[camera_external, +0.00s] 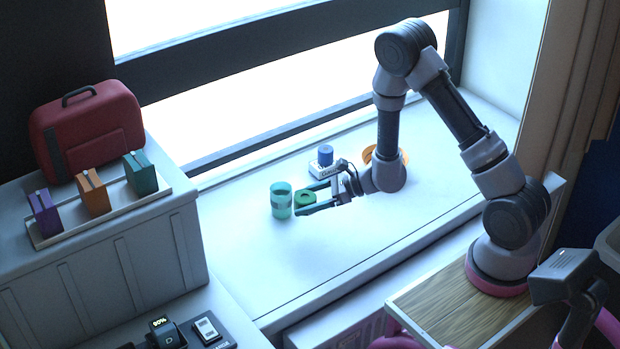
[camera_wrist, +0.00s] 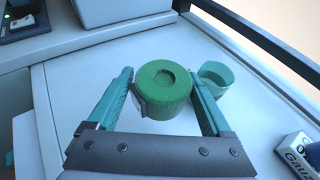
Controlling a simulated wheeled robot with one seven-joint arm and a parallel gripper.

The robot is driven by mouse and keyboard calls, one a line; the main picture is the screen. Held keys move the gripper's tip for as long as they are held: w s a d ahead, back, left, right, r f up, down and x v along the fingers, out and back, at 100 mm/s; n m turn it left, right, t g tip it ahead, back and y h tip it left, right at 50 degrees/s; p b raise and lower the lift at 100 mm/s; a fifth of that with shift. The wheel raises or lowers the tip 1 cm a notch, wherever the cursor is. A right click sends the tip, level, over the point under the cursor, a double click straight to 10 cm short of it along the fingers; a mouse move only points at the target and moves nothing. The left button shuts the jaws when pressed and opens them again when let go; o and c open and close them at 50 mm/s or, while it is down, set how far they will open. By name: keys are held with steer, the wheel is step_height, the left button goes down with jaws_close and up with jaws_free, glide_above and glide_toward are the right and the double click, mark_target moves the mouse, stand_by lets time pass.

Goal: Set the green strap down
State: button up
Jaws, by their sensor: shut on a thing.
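The roll looks upright and low over the ledge. I cannot tell whether its underside touches the surface.
A teal cup (camera_external: 281,201) stands just left of the strap. A white gauze box (camera_external: 322,170) with a blue top is behind my gripper. An orange ring-shaped thing (camera_external: 369,154) is partly hidden by my arm. The ledge's front is clear. A red case (camera_external: 88,130) stands far left.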

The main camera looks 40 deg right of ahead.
steer(key=s+a, duration=0.4)
steer(key=a, duration=0.7)
glide_above(278, 263)
steer(key=shift+g, duration=0.3)
step_height(278, 263, down, 5)
steer(key=shift+f, duration=2.45)
